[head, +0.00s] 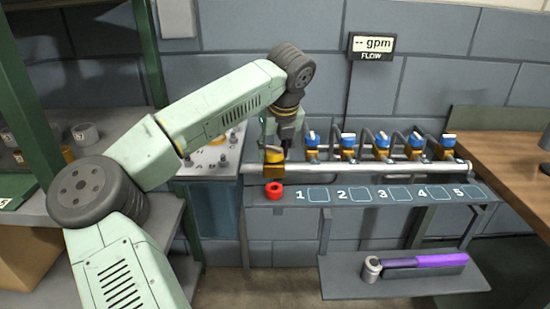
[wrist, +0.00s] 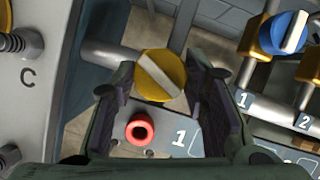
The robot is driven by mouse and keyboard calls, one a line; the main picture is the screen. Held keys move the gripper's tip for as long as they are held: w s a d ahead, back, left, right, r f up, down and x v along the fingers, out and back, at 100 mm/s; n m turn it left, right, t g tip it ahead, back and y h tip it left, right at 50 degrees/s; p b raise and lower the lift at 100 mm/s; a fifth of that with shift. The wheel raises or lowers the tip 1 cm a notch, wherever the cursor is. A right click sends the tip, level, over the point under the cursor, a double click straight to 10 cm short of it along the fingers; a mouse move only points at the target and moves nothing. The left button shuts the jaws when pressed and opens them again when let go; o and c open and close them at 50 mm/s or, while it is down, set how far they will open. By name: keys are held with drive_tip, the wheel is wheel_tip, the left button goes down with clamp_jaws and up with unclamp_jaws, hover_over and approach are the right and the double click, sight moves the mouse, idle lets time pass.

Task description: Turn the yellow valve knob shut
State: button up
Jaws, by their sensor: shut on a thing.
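The yellow valve knob (wrist: 161,73) is round, with a pale bar running diagonally across its face from upper left to lower right. It sits on the pipe at the left end of the row. In the head view the yellow knob (head: 272,156) is partly hidden by my gripper (head: 276,146). In the wrist view my gripper (wrist: 162,80) has one finger on each side of the knob and is shut on it. The exact contact at the fingertips is hard to see.
Several blue-topped valves (head: 348,141) stand to the right along the pipe (head: 370,168). A red ring (head: 274,191) lies on the numbered ledge below the knob. A flow display (head: 372,44) reads "-- gpm". A lower shelf (head: 400,285) holds a purple tool (head: 430,260).

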drive_tip(key=m+h+b, duration=0.1)
drive_tip(key=m, duration=0.1)
drive_tip(key=shift+a+f+m, duration=0.1)
drive_tip(key=shift+a+m, duration=0.05)
drive_tip(key=shift+m, duration=0.25)
drive_tip(key=m+h, duration=0.1)
drive_tip(key=m, duration=0.2)
drive_tip(key=shift+m+h, duration=0.3)
drive_tip(key=m+h, duration=0.1)
drive_tip(key=m, duration=0.2)
drive_tip(key=shift+a+r, duration=0.1)
drive_tip(key=shift+r, duration=0.1)
drive_tip(key=shift+c, duration=0.2)
drive_tip(key=shift+w+m+g+h+p, duration=0.1)
drive_tip(key=shift+m+g+h+p, duration=0.55)
drive_tip(key=shift+m, duration=0.95)
drive_tip(key=shift+f, duration=0.1)
drive_tip(key=o, duration=1.2)
drive_tip(key=shift+c, duration=0.2)
drive_tip(key=v, duration=1.2)
